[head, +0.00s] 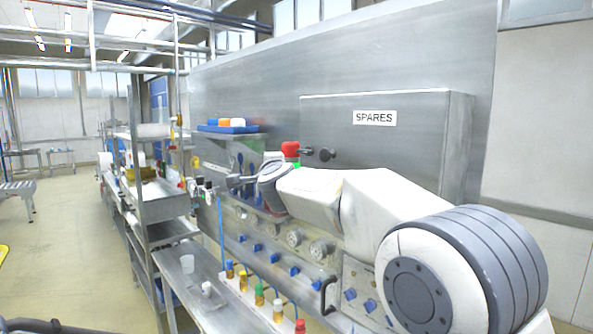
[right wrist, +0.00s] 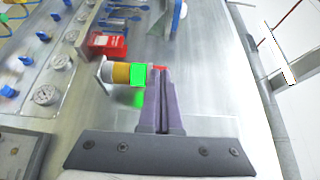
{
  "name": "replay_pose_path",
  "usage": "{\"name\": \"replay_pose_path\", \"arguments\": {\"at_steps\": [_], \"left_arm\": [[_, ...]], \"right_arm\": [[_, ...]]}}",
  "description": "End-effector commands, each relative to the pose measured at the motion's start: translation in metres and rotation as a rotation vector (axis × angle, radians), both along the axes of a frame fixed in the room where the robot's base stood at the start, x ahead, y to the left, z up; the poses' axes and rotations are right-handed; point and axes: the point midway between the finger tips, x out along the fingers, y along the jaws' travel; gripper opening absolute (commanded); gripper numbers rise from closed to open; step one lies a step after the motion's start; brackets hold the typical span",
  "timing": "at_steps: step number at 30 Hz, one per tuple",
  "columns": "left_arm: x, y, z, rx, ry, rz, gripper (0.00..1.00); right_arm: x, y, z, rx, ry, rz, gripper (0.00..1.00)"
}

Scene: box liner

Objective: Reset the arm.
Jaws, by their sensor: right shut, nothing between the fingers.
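My right arm (head: 385,205) reaches in from the right in the head view, stretched along the front of the steel wall panel. In the right wrist view my right gripper (right wrist: 159,72) shows two purple fingers pressed together, shut and empty. Its tips appear in front of a signal lamp (right wrist: 122,73) with yellow, green and red bands; I cannot tell whether they touch. The lamp's red and green bands (head: 290,150) also show above my arm in the head view. My left gripper is not in view.
A steel cabinet labelled SPARES (head: 385,140) stands out from the wall behind my arm. A blue tray (head: 228,128) sits on a small wall shelf. A steel bench (head: 195,285) with cups and small bottles runs below. Open floor (head: 75,240) lies at the left.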

Motion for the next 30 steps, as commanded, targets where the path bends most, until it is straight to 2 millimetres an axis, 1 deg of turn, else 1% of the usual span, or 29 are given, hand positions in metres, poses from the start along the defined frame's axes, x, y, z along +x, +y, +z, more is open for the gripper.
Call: {"name": "replay_pose_path", "arguments": {"at_steps": [1, 3, 6, 10, 12, 14, 16, 17, 20, 21, 23, 24, 26, 27, 29, 30], "left_arm": [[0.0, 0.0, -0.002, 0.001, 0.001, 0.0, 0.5], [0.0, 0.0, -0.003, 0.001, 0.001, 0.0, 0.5], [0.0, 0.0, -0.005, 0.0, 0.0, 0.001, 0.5], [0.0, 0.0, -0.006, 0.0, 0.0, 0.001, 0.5], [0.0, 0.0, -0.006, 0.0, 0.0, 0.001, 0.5], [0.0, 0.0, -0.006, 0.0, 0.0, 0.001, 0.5], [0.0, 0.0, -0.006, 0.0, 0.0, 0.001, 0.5], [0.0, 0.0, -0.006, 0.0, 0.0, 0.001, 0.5], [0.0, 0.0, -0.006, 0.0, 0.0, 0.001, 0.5], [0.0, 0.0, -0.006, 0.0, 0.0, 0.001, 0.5], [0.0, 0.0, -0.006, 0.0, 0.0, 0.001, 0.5], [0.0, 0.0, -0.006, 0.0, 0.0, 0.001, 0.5], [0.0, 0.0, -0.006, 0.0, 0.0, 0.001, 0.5], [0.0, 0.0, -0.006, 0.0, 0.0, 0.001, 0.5], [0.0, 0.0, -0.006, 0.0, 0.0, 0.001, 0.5], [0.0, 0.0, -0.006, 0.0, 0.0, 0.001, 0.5]], "right_arm": [[-0.009, 0.011, -0.002, 0.0, 0.003, 0.005, 0.0], [-0.019, 0.021, -0.002, 0.001, 0.002, 0.005, 0.0], [-0.031, 0.033, -0.002, 0.0, 0.002, 0.004, 0.0], [-0.039, 0.042, -0.002, 0.0, 0.002, 0.002, 0.0], [-0.041, 0.042, -0.004, -0.011, 0.004, 0.001, 0.0], [-0.041, 0.038, -0.01, -0.047, 0.006, 0.004, 0.0], [-0.038, 0.023, -0.027, -0.138, 0.017, 0.016, 0.0], [-0.037, 0.015, -0.038, -0.195, 0.026, 0.025, 0.0], [-0.041, -0.025, -0.09, -0.434, 0.084, 0.079, 0.0], [-0.046, -0.042, -0.115, -0.533, 0.118, 0.111, 0.0], [-0.058, -0.069, -0.151, -0.669, 0.176, 0.161, 0.0], [-0.068, -0.085, -0.174, -0.75, 0.218, 0.196, 0.0], [-0.087, -0.111, -0.208, -0.862, 0.284, 0.253, 0.0], [-0.101, -0.127, -0.23, -0.929, 0.33, 0.294, 0.0], [-0.126, -0.151, -0.261, -1.02, 0.401, 0.357, 0.0], [-0.143, -0.167, -0.28, -1.075, 0.447, 0.4, 0.0]]}}
